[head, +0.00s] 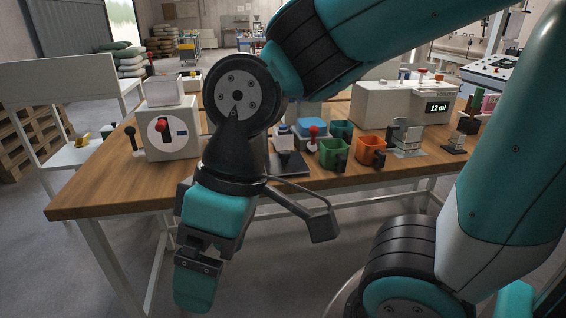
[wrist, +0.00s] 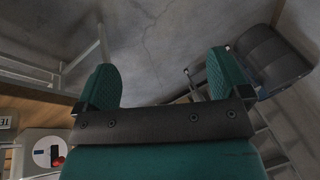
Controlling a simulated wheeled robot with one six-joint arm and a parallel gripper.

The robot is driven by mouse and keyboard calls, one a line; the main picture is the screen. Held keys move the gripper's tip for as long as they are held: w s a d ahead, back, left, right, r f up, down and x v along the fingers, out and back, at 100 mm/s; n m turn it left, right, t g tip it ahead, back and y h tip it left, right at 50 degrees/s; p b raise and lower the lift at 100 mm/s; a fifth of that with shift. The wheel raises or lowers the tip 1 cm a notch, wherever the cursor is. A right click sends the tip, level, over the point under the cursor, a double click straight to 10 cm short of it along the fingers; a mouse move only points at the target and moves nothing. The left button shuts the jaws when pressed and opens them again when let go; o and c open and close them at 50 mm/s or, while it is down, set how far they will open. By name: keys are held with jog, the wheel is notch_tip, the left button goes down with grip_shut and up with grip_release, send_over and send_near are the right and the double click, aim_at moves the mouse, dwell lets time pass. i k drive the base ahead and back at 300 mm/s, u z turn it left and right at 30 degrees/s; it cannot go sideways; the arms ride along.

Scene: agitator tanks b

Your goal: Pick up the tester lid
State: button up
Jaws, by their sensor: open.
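A white box (head: 172,133) with a round dial and red knob stands at the left end of the wooden bench in the head view; it looks like the tester. A paler boxy piece (head: 164,90) sits on top of it and may be its lid. My gripper (head: 196,272) hangs pointing down in front of the bench edge, to the right of the box and lower. Part of the white box (wrist: 42,150) shows at the lower left there.
The wooden bench (head: 90,185) carries a black-handled lever (head: 132,140), a green bin (head: 330,152), an orange bin (head: 371,151) and a white unit with a display (head: 400,104). My arm hides part of the bench middle. A dark seat (wrist: 270,58) shows at right in the wrist view.

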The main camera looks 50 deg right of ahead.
aim_at(285, 163)
jog(key=z, duration=0.35)
jog(key=k, duration=0.5)
jog(key=z, duration=1.25)
jog(key=i, duration=0.7)
jog(key=u, duration=0.6)
jog(key=i, duration=0.5)
jog(key=u, duration=0.45)
